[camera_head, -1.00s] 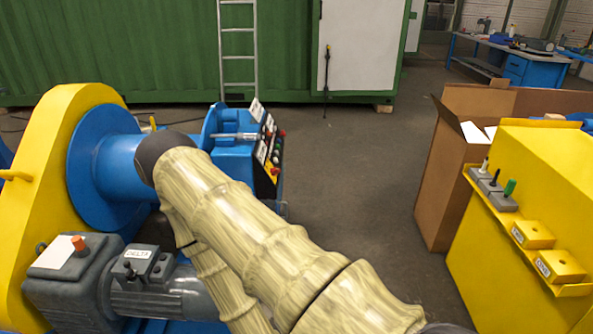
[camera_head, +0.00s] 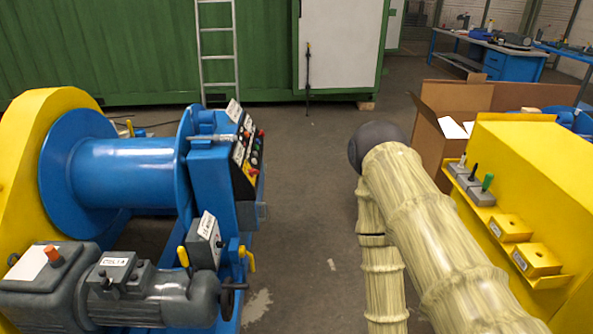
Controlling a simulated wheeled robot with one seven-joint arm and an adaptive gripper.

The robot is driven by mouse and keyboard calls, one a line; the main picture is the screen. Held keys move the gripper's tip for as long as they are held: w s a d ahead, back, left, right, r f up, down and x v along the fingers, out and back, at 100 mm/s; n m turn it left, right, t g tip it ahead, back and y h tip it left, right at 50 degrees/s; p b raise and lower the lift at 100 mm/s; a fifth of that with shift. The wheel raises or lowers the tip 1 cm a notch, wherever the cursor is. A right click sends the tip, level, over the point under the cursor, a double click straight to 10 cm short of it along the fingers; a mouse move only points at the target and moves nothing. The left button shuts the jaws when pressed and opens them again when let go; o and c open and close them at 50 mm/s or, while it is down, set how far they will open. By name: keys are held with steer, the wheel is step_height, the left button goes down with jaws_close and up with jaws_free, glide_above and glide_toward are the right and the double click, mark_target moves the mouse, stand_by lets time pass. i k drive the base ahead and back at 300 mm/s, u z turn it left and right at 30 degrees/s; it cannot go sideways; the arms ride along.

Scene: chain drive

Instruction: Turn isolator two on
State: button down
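I cannot tell which thing is isolator two, as the labels are too small to read surely. Three small grey switch boxes with a white, a black and a green lever (camera_head: 487,182) stand on the ledge of the yellow cabinet at the right. Two yellow boxes with labels (camera_head: 510,228) sit in front of them on the same ledge. On the winch, a grey box with a label (camera_head: 205,243) stands beside yellow levers (camera_head: 248,260). A control panel with coloured buttons (camera_head: 248,160) sits at the winch's right end. My gripper is not in view; only my arm shows, between winch and cabinet.
The blue winch drum (camera_head: 125,172) with its yellow guard and grey motor (camera_head: 150,298) fills the left. The yellow cabinet (camera_head: 545,160) and an open cardboard box (camera_head: 428,140) stand at the right. The grey floor (camera_head: 310,200) between is clear. A ladder leans on the green container behind.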

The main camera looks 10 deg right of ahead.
mark_target(252, 172)
steer(key=z, duration=0.6)
steer(key=i, duration=0.65)
steer(key=z, duration=0.85)
steer(key=i, duration=0.9)
steer(key=u, duration=0.5)
steer(key=i, duration=0.75)
steer(key=u, duration=1.15)
steer(key=i, duration=0.25)
steer(key=u, duration=0.2)
